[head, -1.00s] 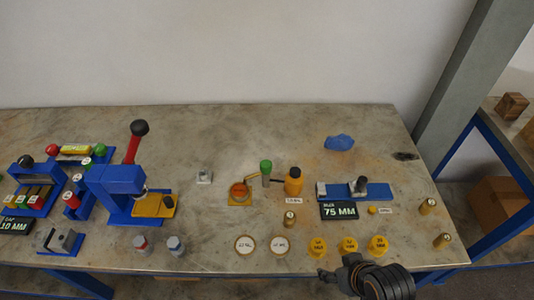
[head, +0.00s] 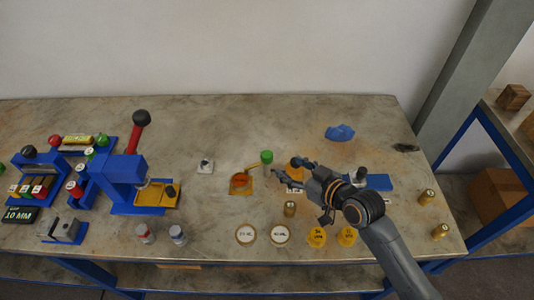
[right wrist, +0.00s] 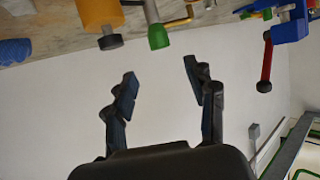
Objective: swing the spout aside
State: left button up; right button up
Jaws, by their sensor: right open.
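A post with a green knob (head: 266,157) stands at the middle of the bench. A thin brass-coloured spout (head: 252,168) runs from it towards an orange-brown cup (head: 240,181) on a yellow base. The green knob (right wrist: 158,37) and its grey stem also show at the top of the right wrist view. My right gripper (head: 287,168) is open and empty, just right of the green knob and apart from it. It partly hides an orange bottle (head: 295,173), which also shows in the right wrist view (right wrist: 99,12). My left gripper is out of view.
A blue press with a red lever (head: 134,133) stands to the left. My right arm partly covers a blue fixture (head: 379,182). Brass cylinders, round labelled discs and yellow caps line the front. A blue cloth (head: 340,132) lies behind. The bench's back is mostly clear.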

aim_at(269, 156)
jog(key=p+x, duration=0.1)
jog(key=x, duration=1.1)
jog(key=shift+f, duration=0.15)
grip_shut()
